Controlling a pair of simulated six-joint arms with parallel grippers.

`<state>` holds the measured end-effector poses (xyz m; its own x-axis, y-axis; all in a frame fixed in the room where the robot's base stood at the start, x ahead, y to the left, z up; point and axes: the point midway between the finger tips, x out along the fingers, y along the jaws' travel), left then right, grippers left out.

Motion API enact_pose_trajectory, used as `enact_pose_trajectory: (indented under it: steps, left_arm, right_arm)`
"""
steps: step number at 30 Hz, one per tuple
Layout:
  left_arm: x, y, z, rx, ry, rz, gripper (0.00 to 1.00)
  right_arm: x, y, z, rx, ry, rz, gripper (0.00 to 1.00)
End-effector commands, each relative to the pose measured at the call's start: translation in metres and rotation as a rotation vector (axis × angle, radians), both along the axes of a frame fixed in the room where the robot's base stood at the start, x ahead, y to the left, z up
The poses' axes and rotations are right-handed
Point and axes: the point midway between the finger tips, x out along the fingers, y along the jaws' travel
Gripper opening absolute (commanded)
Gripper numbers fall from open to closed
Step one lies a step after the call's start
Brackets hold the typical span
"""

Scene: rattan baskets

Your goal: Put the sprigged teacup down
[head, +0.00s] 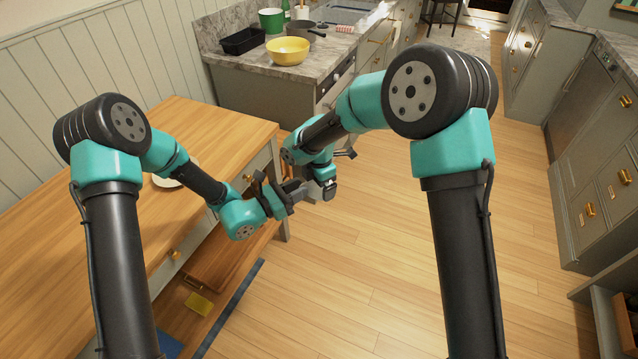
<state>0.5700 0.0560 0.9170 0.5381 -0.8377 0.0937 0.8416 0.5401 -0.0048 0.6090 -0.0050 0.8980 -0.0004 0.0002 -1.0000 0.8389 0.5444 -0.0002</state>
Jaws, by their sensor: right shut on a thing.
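I cannot make out the sprigged teacup in the head view. A pale round dish (172,181) lies on the wooden table (60,240), partly hidden behind my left forearm. My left gripper (284,193) is past the table's right edge, close to my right wrist; its jaws are too small and overlapped to read. My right gripper (328,187) is just right of it, over the floor side of the table. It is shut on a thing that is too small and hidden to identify.
A grey counter (225,65) at the back holds a yellow bowl (288,51), a black tray (243,41), a green pot (271,20) and a dark pan (305,30). A yellow item (199,304) lies low beside the table. The wooden floor (400,260) to the right is clear.

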Motion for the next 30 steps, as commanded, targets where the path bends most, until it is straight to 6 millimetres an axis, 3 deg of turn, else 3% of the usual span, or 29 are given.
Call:
enact_pose_trajectory:
  steps: [3,16,30]
  left_arm:
    - [0.0,0.0,0.0,0.0,0.0,0.0,0.39]
    - [-0.005,0.009,-0.001,0.001,0.001,0.0,0.39]
    - [-0.048,0.077,-0.009,0.0,0.002,0.004,0.39]
  right_arm:
    - [0.0,0.0,0.0,0.001,-0.001,0.0,0.7]
    - [0.0,0.0,0.0,0.0,0.0,0.0,0.7]
    - [0.0,0.0,0.0,0.0,0.0,0.0,0.7]
